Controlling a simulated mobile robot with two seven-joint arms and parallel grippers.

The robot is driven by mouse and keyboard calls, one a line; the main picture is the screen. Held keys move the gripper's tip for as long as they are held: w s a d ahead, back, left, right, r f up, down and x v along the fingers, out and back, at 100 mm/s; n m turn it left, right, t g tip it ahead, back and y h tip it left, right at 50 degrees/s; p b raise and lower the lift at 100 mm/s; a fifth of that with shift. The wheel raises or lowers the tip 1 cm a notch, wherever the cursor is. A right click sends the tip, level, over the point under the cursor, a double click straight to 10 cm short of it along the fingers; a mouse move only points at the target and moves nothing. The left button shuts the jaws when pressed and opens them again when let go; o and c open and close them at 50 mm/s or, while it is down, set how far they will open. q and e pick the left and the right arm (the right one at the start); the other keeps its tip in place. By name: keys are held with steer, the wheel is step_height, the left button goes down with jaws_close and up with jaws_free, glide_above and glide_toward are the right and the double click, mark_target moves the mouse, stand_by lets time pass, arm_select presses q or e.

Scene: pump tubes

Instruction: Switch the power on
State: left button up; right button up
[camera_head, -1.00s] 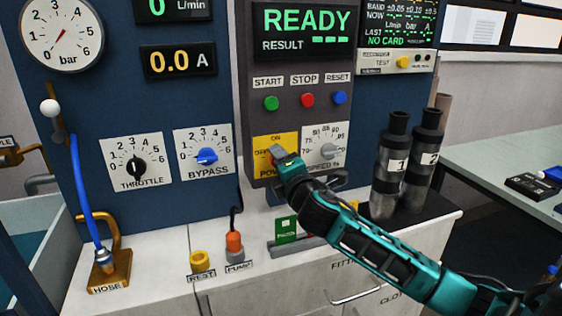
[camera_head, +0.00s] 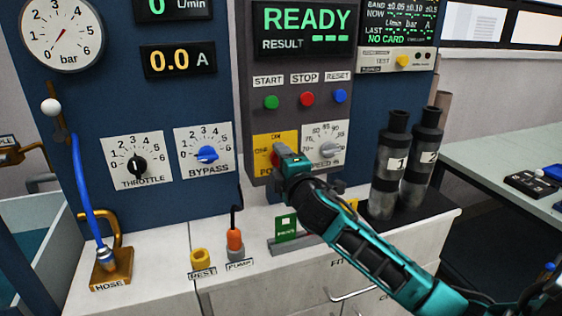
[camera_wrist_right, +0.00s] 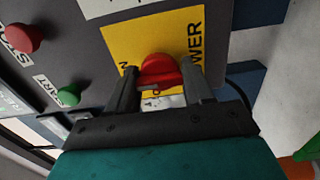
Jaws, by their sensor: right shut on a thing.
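The power switch is a red knob (camera_wrist_right: 162,71) on a yellow plate (camera_head: 288,142) marked ON and OFF, low on the grey control box. My right gripper (camera_head: 281,152) is at this plate and hides most of the knob in the head view. In the right wrist view the two dark fingers of my right gripper (camera_wrist_right: 163,88) sit on either side of the red knob, shut on it. Which mark the knob points to cannot be told. My left gripper is not in view. The display (camera_head: 304,27) reads READY.
Just right of the plate is the speed dial (camera_head: 328,148). Above are the green START (camera_head: 271,102), red STOP (camera_head: 307,98) and blue RESET (camera_head: 340,97) buttons. Two dark cylinders (camera_head: 391,165) stand right of my arm. A green card (camera_head: 286,227) sits in a slot below.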

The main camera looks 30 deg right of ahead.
steer(key=o, duration=1)
steer(key=shift+o, duration=0.2)
steer(key=v, duration=1.3)
steer(key=shift+f, duration=0.15)
steer(key=s+a+f+m+g+y, duration=0.2)
steer(key=s+a+f+m, duration=0.2)
steer(key=f, duration=0.6)
steer(key=s+a+f+m+g+y, duration=0.2)
steer(key=s+a+f+m, duration=0.2)
steer(key=f, duration=0.6)
steer(key=s+a+f+m+g+y, duration=0.2)
steer(key=s+a+f+m, duration=0.2)
steer(key=f, duration=0.6)
steer(key=shift+s+a+m+g+y, duration=0.3)
steer(key=shift+s+a, duration=0.4)
steer(key=shift+a, duration=0.25)
